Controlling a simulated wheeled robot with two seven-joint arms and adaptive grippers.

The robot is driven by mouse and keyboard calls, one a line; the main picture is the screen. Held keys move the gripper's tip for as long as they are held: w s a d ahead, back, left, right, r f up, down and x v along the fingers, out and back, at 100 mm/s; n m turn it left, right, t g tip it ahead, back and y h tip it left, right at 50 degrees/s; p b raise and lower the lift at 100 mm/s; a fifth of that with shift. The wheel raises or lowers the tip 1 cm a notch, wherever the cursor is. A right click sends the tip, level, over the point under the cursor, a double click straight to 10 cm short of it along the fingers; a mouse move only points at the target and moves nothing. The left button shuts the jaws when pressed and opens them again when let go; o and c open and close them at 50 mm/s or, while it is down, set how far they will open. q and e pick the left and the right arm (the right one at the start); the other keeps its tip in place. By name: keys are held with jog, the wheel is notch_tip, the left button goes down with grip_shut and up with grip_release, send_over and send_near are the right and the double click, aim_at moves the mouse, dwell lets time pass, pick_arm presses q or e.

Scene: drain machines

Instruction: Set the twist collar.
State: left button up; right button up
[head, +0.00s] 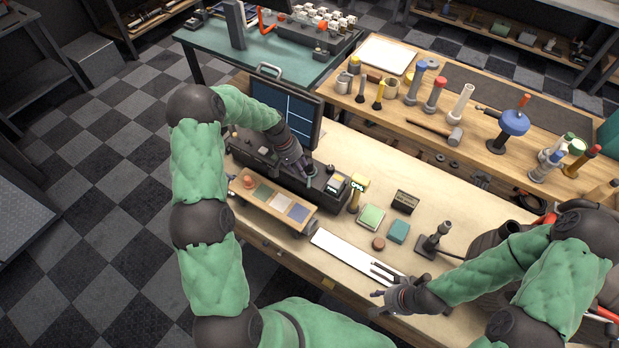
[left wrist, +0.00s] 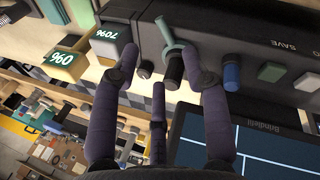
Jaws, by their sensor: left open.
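The likely twist collar is a green ring with side tabs (left wrist: 172,38) around a dark post (left wrist: 174,68) on the dark console (head: 262,163). In the left wrist view it lies between the fingertips of my left gripper (left wrist: 166,62). The fingers are apart on both sides of the post, with a third finger below. I cannot tell whether any touches it. In the head view my left gripper (head: 301,166) is over the console's right half and hides most of the collar. My right gripper (head: 384,282) is open and empty above the white strip at the bench front.
A monitor (head: 286,108) stands behind the console. A tray of coloured tiles (head: 273,201) lies in front. Green blocks (head: 371,216) and a black stand (head: 434,240) are to the right.

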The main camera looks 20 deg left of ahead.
aim_at(309, 184)
pick_arm(q)
jog(key=x, duration=0.9)
jog(key=shift+f, duration=0.1)
grip_shut()
